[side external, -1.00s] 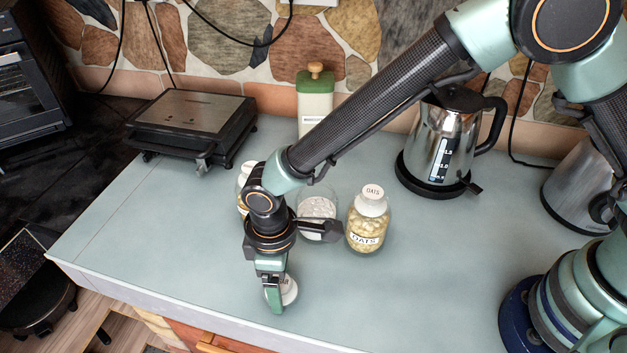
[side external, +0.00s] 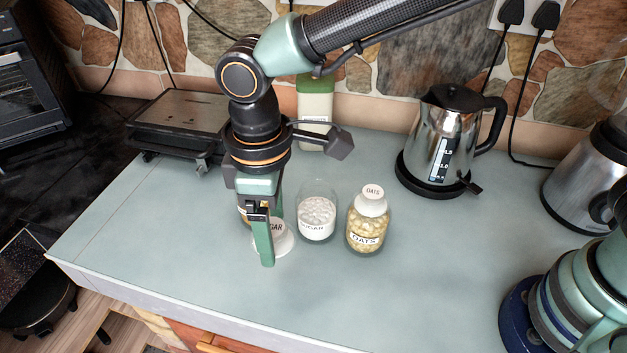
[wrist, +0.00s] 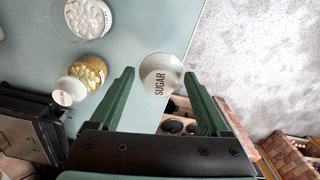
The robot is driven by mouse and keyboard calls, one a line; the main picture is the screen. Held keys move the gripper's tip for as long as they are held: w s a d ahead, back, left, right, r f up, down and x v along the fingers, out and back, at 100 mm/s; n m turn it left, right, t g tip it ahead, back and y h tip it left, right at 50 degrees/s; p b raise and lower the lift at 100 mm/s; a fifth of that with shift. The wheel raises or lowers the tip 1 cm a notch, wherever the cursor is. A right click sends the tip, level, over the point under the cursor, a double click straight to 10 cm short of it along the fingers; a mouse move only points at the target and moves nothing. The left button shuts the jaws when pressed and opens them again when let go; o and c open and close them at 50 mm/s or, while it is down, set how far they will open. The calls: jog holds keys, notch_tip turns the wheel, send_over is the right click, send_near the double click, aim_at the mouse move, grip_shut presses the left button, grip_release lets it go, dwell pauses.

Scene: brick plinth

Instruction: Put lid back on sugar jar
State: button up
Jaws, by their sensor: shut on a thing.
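The white lid (side external: 281,240), marked SUGAR, is held by my gripper (side external: 268,232) above the counter, left of the sugar jar. In the wrist view the lid (wrist: 160,75) sits between the two green fingers (wrist: 160,82), its label facing the camera. My gripper is shut on it. The sugar jar (side external: 317,217) is clear glass, stands upright and open, and is filled with white lumps. It also shows at the top left of the wrist view (wrist: 88,15). In the side view one finger hides part of the lid.
The oats jar (side external: 366,228), with its white cap on, stands close to the right of the sugar jar. A kettle (side external: 440,140), a green-topped canister (side external: 316,105) and a flat grill (side external: 180,118) stand farther back. The front counter (side external: 400,300) is clear.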

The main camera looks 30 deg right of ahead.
aim_at(272, 225)
notch_tip(272, 225, up, 5)
jog(key=shift+f, duration=0.2)
jog(key=shift+w+r, duration=0.15)
jog(key=shift+r, duration=0.1)
jog(key=w+d+f+m, duration=0.2)
jog(key=w+d, duration=0.6)
jog(key=d, duration=0.4)
notch_tip(272, 225, down, 6)
jog(key=shift+w, duration=0.15)
jog(key=shift+f, duration=0.25)
dwell(1.5)
jog(key=o, duration=1.2)
jog(key=shift+r, duration=0.1)
